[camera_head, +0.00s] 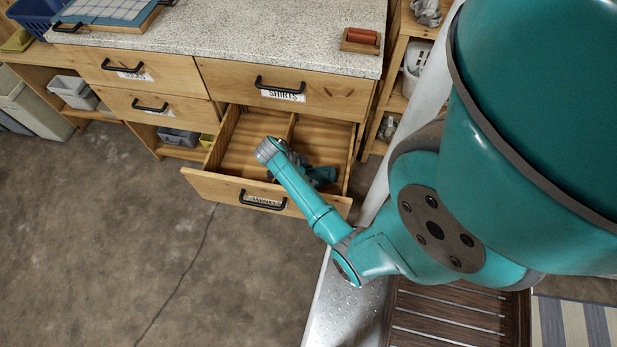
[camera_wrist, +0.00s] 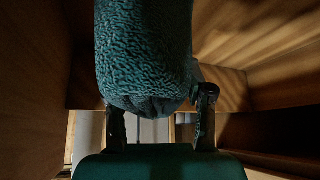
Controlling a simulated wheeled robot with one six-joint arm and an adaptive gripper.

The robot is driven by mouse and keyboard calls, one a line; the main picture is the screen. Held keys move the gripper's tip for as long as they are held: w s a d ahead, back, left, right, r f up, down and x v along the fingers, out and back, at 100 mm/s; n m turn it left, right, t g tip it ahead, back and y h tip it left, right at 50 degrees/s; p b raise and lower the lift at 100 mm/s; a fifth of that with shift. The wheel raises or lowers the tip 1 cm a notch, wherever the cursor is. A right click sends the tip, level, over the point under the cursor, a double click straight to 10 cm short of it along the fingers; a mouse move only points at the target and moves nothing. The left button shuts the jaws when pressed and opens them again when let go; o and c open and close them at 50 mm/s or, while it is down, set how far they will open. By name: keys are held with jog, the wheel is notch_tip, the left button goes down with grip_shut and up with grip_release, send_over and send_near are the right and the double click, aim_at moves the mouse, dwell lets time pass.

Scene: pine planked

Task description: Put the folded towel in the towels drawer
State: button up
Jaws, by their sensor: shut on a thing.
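The lower right drawer (camera_head: 235,150) is pulled open, and a divider splits its inside; its front label (camera_head: 263,202) is too small to read surely. The folded towel (camera_wrist: 145,50) is dark teal with a looped pile and hangs between my fingers in the wrist view. My gripper (camera_wrist: 160,100) is shut on it, one finger at each side. In the head view my arm reaches over the drawer front, and dark teal shapes (camera_head: 322,176) show inside the drawer's right part, where towel and gripper are hard to tell apart. Wooden walls surround the towel in the wrist view. Whether it touches the bottom is unclear.
The drawer labelled SHIRTS (camera_head: 325,97) is shut above the open one. Two more shut drawers (camera_head: 140,75) stand to the left. The speckled counter (camera_head: 250,35) carries a small wooden tray (camera_head: 360,41) with a reddish item. The drawer's left part looks empty.

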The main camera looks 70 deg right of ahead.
jog(key=shift+f, duration=1.9)
jog(key=o, duration=1.5)
jog(key=v, duration=1.2)
jog(key=shift+s, duration=0.1)
